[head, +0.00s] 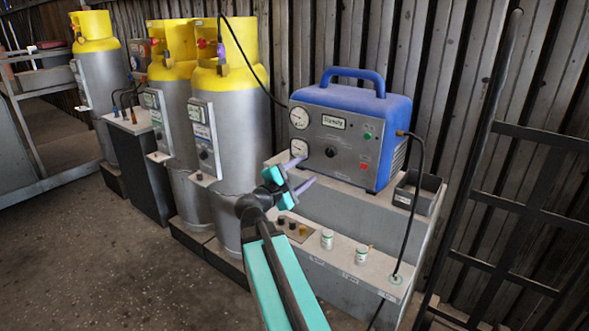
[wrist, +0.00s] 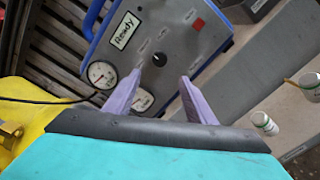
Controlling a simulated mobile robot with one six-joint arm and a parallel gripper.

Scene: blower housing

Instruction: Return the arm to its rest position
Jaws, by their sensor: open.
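My gripper (head: 301,174) is open and empty, with two purple fingers apart in front of the blue machine. In the wrist view my gripper (wrist: 160,88) points at the machine's grey front panel, and no object shows between the fingers. The blue machine (head: 352,112) stands on a grey stepped bench and has two gauges, a "Ready" label, a dark knob, and green and red buttons. Its panel (wrist: 165,40) also shows in the wrist view, with the lower gauge partly hidden by a finger. My teal arm reaches up from the bottom of the head view.
Tall grey cylinders with yellow tops (head: 216,130) stand left of my gripper. Two small white jars (head: 327,239) stand on the bench's lower step (head: 345,268). A dark open box (head: 417,190) sits right of the machine. A black cable hangs at right. Floor at lower left is clear.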

